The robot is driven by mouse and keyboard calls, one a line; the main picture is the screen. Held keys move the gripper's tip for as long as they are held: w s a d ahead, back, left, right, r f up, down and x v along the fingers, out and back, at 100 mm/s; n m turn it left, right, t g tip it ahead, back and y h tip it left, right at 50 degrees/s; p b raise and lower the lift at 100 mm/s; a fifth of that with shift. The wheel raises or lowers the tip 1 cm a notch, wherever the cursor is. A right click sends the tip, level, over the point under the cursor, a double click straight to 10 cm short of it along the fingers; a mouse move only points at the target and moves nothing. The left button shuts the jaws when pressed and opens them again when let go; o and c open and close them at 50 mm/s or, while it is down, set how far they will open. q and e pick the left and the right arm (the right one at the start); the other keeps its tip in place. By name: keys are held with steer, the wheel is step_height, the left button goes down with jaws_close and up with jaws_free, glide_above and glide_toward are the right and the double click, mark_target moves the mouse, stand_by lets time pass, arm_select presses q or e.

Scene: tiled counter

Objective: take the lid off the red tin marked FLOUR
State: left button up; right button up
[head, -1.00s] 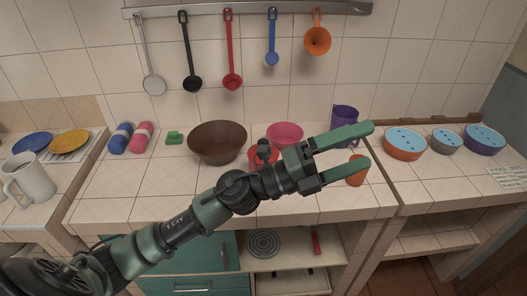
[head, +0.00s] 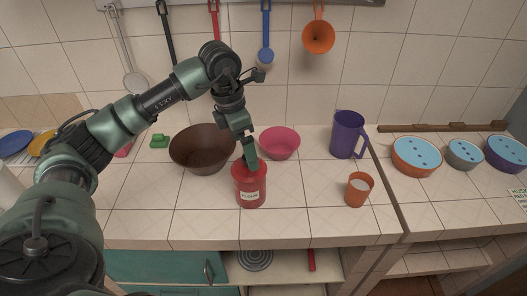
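The red tin (head: 250,192) with a pale FLOUR label stands upright on the tiled counter, near its front edge. My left gripper (head: 251,165) points down from above, its green fingers at the tin's top. The fingers are seen nearly edge-on, so I cannot tell whether they are open or shut, or whether they touch the lid. They hide part of the tin's top, so the lid is hard to make out. My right gripper is not in view.
A brown bowl (head: 200,150) and a pink bowl (head: 279,144) stand close behind the tin. An orange cup (head: 358,190) and a purple pitcher (head: 347,135) stand to the right. Utensils hang on the wall behind my arm. The counter between tin and orange cup is clear.

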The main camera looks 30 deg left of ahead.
arm_select(q)
steer(key=shift+w+a, duration=0.2)
steer(key=shift+w, duration=0.25)
steer(key=shift+s+f, duration=0.1)
steer(key=shift+f, duration=0.15)
steer(key=shift+s+d+f+p, duration=0.1)
steer(key=shift+s+f+p, duration=0.45)
steer(key=shift+s+p, duration=0.1)
steer(key=shift+w+d+f+p, duration=0.15)
steer(key=shift+f+p, duration=0.4)
steer(key=shift+w+d+f+p, duration=0.15)
steer(key=shift+f+p, duration=0.35)
steer(key=shift+f, duration=0.05)
steer(key=shift+w+d+f, duration=0.1)
steer(key=shift+w+f, duration=0.15)
steer(key=shift+f, duration=0.4)
steer(key=shift+w+f, duration=0.25)
steer(key=shift+f, duration=0.6)
steer(key=c, duration=0.8)
steer(key=shift+c, duration=1.3)
steer(key=shift+r, duration=0.1)
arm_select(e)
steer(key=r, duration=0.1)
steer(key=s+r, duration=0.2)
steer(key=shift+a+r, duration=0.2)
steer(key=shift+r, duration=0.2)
